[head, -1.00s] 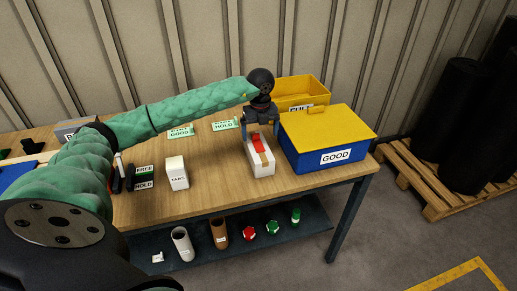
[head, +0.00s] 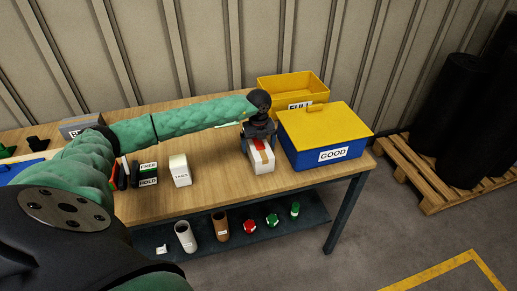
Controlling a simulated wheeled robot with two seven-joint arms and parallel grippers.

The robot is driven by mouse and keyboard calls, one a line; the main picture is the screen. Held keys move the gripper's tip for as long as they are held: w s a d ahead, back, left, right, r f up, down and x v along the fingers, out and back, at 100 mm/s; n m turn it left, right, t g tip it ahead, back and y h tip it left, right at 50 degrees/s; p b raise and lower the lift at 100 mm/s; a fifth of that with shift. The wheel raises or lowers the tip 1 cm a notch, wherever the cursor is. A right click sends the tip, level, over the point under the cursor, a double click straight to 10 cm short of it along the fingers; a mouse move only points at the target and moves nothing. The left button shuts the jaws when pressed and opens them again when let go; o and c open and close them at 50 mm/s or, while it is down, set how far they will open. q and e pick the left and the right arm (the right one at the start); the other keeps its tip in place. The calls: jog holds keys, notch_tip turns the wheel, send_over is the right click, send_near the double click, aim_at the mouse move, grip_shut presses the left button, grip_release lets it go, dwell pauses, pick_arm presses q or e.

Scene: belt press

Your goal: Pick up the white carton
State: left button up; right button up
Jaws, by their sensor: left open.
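The white carton (head: 261,162) stands on the wooden table, left of the blue GOOD box. It has a brown strip and a red patch on top. My left gripper (head: 258,146) is over the carton from above, with its open fingers low at the carton's upper part. Whether the fingers touch the carton cannot be told. The gripper body hides the carton's far end. My right gripper is not in view.
The blue GOOD box (head: 334,154) with a yellow lid stands close at right. A yellow bin (head: 292,88) is behind. A smaller white TABS box (head: 180,170) stands left, with bare tabletop between. Cups and coloured items lie on the lower shelf.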

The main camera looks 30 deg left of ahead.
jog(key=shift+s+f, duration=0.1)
pick_arm(q)
jog(key=c, duration=1.3)
jog(key=shift+c, duration=1)
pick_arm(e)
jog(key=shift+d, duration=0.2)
pick_arm(q)
jog(key=shift+r, duration=0.25)
notch_tip(320, 180, up, 8)
jog(key=b, duration=0.4)
jog(key=shift+r, duration=0.75)
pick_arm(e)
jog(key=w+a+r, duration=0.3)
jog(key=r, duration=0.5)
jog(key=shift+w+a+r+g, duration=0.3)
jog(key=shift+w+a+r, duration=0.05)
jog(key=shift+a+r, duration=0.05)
